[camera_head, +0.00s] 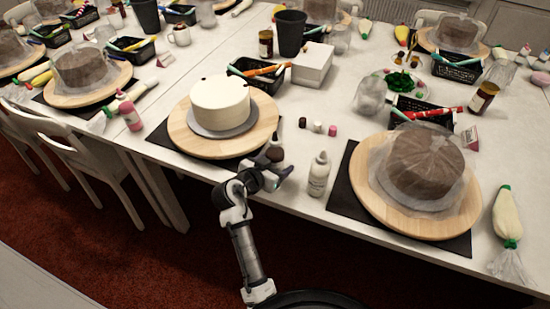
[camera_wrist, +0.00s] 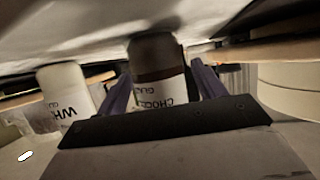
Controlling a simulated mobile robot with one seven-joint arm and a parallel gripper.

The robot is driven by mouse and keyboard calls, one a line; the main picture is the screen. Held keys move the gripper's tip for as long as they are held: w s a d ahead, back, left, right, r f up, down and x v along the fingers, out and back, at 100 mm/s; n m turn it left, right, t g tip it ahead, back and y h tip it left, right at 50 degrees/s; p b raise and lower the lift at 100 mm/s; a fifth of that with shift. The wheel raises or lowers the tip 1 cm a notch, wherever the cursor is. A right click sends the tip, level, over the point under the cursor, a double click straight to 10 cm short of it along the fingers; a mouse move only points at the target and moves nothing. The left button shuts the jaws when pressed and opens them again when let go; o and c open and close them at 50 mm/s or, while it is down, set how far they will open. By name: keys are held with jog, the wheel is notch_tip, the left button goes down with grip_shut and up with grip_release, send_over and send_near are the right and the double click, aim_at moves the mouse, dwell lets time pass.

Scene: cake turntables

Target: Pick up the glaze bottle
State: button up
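A glaze bottle with a dark body and a white label reading "CHOCO…" (camera_wrist: 160,88) stands between the two purple fingers of my gripper (camera_wrist: 163,82) in the wrist view. In the head view this dark bottle (camera_head: 274,150) is at the table's front edge, partly hidden by my gripper (camera_head: 277,174). The fingers are spread on either side of it, and a gap seems to show beside the bottle. A second, white bottle labelled "WH…" (camera_head: 318,175) stands to the right; it also shows at the left of the wrist view (camera_wrist: 66,95).
A white cake (camera_head: 220,100) on a wooden turntable (camera_head: 180,135) is just behind left. A wrapped brown cake (camera_head: 425,160) on a turntable is at right. Small colour pots (camera_head: 317,127) stand behind the bottles. The table edge is close to my gripper.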

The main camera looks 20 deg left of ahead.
jog(key=c, duration=0.7)
jog(key=shift+o, duration=0.2)
jog(key=shift+r, duration=0.15)
notch_tip(320, 180, up, 20)
jog(key=shift+f+b, duration=0.1)
jog(key=shift+b, duration=1.05)
